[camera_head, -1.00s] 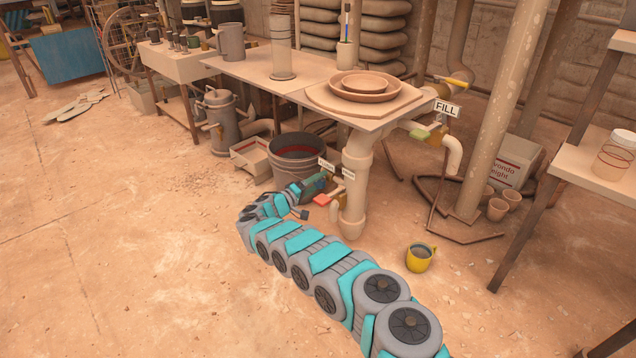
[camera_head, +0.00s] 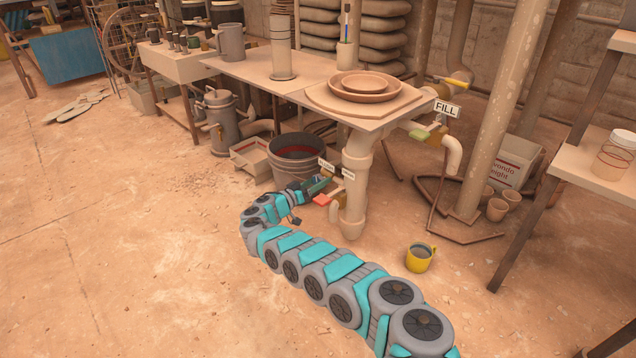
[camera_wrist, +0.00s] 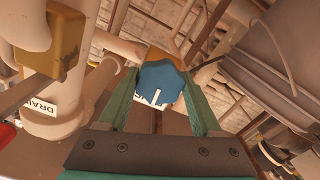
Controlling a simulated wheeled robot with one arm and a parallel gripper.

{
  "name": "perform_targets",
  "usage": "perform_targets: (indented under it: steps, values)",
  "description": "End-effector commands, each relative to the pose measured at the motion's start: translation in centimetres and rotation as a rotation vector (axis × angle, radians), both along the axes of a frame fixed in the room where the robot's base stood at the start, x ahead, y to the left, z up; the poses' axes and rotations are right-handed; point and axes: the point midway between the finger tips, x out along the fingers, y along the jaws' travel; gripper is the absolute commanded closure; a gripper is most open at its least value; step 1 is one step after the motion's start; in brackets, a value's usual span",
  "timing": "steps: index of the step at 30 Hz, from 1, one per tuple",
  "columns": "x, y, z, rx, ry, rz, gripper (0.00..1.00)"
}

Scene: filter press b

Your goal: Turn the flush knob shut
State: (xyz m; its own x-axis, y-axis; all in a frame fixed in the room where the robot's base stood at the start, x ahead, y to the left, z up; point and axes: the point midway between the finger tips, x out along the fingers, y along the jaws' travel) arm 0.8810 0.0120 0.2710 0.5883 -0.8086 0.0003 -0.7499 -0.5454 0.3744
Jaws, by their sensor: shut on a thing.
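A blue knob (camera_wrist: 163,88) with a white mark on its face is between the green fingers of my gripper (camera_wrist: 158,95) in the wrist view. The fingers are shut on it, one at each side. A brass-coloured part shows just behind the knob. In the head view, my gripper (camera_head: 319,186) is low by the pipework under the table corner. The knob is too small and too covered to make out there. A small white label (camera_head: 327,164) stands just above the gripper; its text is too small to read.
A valve with a red handle (camera_head: 321,199) sits close beside my gripper; its brass body (camera_wrist: 66,38) and DRAIN label (camera_wrist: 40,107) show in the wrist view. A grey bucket (camera_head: 282,166) stands left of it. A yellow mug (camera_head: 420,258) is on the open floor.

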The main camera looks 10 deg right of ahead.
Motion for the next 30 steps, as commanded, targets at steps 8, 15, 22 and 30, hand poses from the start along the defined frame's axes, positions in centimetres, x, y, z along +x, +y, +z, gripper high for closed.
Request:
perform_targets:
  steps: [8,15,22,30]
  values:
    - [-0.03,-0.12,-0.12,0.065,-0.085,-0.003,0.9]
    - [-0.03,-0.12,-0.09,0.082,-0.11,-0.003,0.9]
    - [-0.02,-0.12,-0.08,0.082,-0.111,-0.003,0.9]
    - [-0.02,-0.1,-0.06,0.082,-0.111,-0.002,0.16]
